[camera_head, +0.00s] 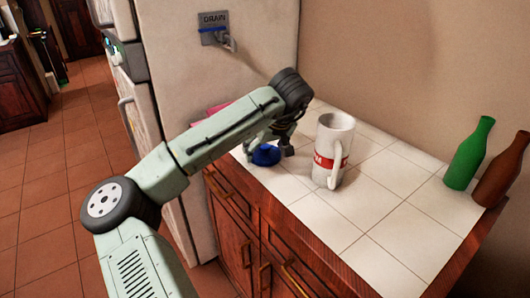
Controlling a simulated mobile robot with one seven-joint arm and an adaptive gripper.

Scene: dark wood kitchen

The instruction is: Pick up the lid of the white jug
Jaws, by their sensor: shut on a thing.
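The white jug (333,139) stands upright on the tiled counter, with a red band and lettering around it and its handle toward me. Its top looks open, with no lid on it. My gripper (268,150) is to the left of the jug and points down, low over the counter. It is shut on a small round blue piece (265,156), which looks like a lid. The fingers and the arm partly hide this piece. I cannot tell whether it touches the counter.
A green bottle (468,154) and a brown bottle (502,171) stand at the counter's right end. A pink thing (218,108) shows partly behind my arm. A white fridge (190,75) stands at the left. The tiles between jug and bottles are clear.

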